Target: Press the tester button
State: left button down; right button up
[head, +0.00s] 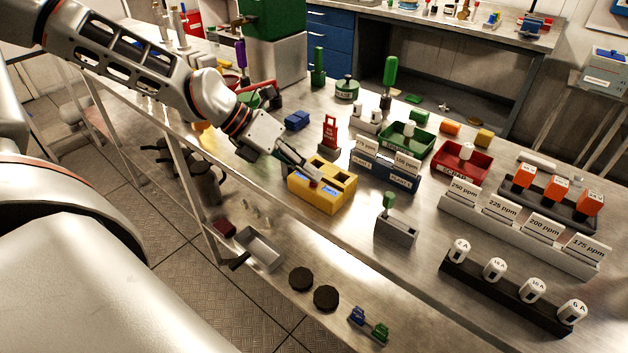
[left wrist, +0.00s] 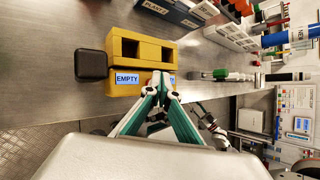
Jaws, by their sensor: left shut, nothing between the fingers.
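The yellow tester (head: 335,195) stands on the steel bench, with two square openings in its top and blue displays. In the left wrist view the tester (left wrist: 140,52) shows a display reading EMPTY. A second blue display is partly hidden behind my fingers. A black rounded block (left wrist: 91,65) sits against or close to the tester's left end; I cannot tell if it is the button. My left gripper (head: 316,177) is shut and empty, its tips at the tester's display side. In the wrist view the left gripper tips (left wrist: 160,79) overlap the tester; contact is unclear. My right gripper is not in view.
A blue labelled holder (head: 384,177) stands behind the tester, and a red tag stand (head: 330,135) stands close by. A grey block with a green knob (head: 396,229) is to the right. A green tray (head: 408,143) and red tray (head: 461,165) lie farther back.

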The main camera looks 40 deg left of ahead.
aim_at(310, 182)
pick_arm(q)
jog(key=shift+r, duration=0.1)
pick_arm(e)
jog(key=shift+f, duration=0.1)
pick_arm(q)
jog(key=shift+r+p, duration=0.3)
jog(key=shift+r, duration=0.5)
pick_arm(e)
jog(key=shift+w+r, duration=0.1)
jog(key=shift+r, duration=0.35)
pick_arm(q)
notch_tip(310, 182, up, 6)
jog(key=shift+p, duration=1.2)
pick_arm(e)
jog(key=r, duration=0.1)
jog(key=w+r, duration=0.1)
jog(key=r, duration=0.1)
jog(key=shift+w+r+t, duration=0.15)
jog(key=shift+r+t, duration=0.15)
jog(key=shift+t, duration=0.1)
pick_arm(q)
jog(key=shift+s+a, duration=0.1)
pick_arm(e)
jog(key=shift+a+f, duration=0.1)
